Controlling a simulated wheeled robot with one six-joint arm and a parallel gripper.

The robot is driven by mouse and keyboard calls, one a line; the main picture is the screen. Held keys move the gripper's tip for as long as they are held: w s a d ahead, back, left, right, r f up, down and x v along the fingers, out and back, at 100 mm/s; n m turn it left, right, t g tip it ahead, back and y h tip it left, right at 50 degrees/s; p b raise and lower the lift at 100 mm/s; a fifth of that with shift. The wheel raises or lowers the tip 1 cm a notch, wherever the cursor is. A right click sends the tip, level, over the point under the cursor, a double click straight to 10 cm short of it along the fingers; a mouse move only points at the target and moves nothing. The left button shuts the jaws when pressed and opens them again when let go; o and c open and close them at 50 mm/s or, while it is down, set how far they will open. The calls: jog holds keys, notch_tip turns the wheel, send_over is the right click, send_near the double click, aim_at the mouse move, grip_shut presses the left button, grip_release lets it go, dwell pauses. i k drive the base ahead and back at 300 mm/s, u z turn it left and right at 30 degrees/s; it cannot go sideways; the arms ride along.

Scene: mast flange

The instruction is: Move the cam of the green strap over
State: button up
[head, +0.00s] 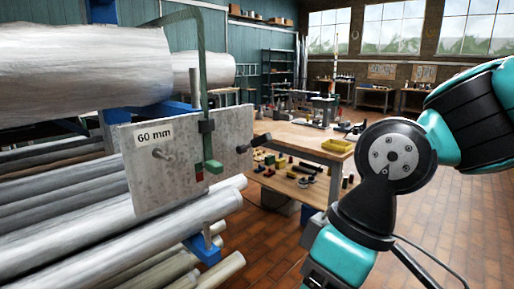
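The green strap (202,75) loops over the end of the upper large pipe and hangs down in front of a grey plate. A dark fitting (206,127) sits on the strap at the plate's top edge. Below it, a green block-like piece (212,167) sticks out to the right, with a small red part (200,175) under it. I cannot tell which of these pieces is the cam or how it is turned. The teal and black arm at the right is mine.
The grey plate (150,180) is marked "60 mm" and has bolts standing out at left and right. Several metal pipes (110,235) lie below on blue supports. A wooden workbench (300,135) with tools stands behind. Brick floor (262,240) is open between rack and arm.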

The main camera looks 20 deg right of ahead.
aim_at(262, 139)
jog(key=z, duration=0.8)
jog(key=k, duration=1.1)
jog(key=z, duration=0.75)
jog(key=i, duration=1.1)
jog(key=u, duration=1)
jog(key=i, duration=0.55)
jog(key=u, duration=0.4)
